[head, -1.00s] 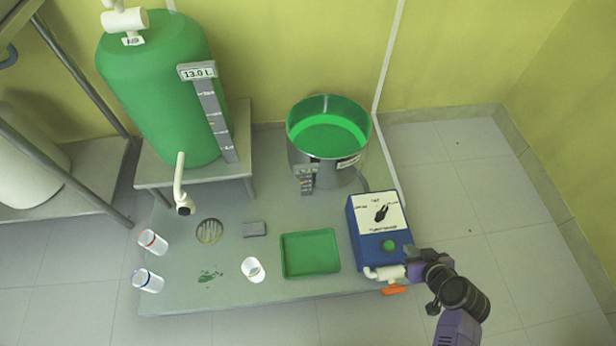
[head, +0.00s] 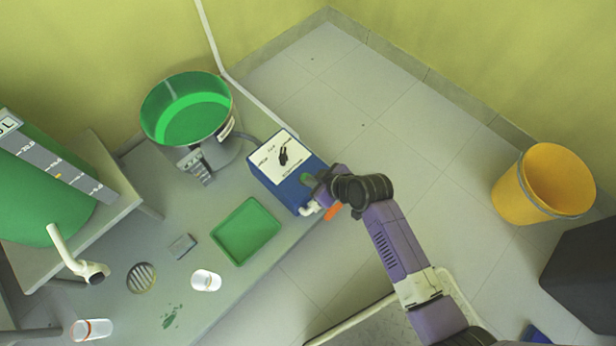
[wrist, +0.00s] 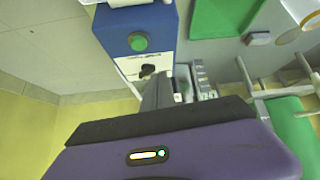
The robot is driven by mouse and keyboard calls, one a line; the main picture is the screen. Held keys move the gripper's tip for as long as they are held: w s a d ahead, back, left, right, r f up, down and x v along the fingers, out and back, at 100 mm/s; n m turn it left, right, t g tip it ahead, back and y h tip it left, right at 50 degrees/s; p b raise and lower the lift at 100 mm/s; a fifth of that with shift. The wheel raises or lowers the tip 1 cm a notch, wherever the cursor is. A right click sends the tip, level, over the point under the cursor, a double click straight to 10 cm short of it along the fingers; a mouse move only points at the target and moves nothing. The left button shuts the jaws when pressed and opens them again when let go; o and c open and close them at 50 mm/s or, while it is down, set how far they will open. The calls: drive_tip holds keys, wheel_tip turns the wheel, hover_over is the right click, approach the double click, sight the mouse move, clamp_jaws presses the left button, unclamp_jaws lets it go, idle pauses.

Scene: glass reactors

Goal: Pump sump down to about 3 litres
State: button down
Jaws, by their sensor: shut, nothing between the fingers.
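The sump looks to be the steel pot (head: 215,150) holding green liquid (head: 190,122), with a brighter green band on its inner wall above the surface. A small scale (head: 197,168) on its front is too small to read. A blue pump box (head: 296,190) stands to its right, with a black dial knob (head: 284,155) on a white panel. Its green button (head: 307,179) also shows in the wrist view (wrist: 138,41). My gripper (head: 318,184) is shut and empty, close beside the button end of the box; I cannot tell whether it touches. Its fingers show in the wrist view (wrist: 160,88).
A white spout with an orange handle (head: 334,211) sticks out at the box's front.

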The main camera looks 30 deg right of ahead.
drive_tip(key=d, duration=0.1)
drive_tip(key=d+r+m, duration=0.1)
drive_tip(key=d, duration=0.1)
drive_tip(key=shift+d+r+h, duration=0.2)
drive_tip(key=shift+r+h, duration=0.05)
drive_tip(key=shift+h, duration=0.15)
drive_tip(key=b, duration=0.6)
hover_over(303, 176)
drive_tip(key=s, duration=0.2)
drive_tip(key=f, duration=0.8)
drive_tip(key=shift+w+d+f, duration=0.15)
drive_tip(key=shift+d+f, duration=0.05)
drive_tip(key=shift+f, duration=0.05)
drive_tip(key=shift+s+d+f+b, duration=0.15)
drive_tip(key=shift+f+b, duration=0.15)
drive_tip(key=shift+f, duration=0.3)
drive_tip(key=shift+s+f+b, duration=0.1)
drive_tip(key=shift+f+b, duration=0.15)
drive_tip(key=shift+f, duration=0.75)
drive_tip(key=shift+s+f+b, duration=0.1)
drive_tip(key=shift+b, duration=0.2)
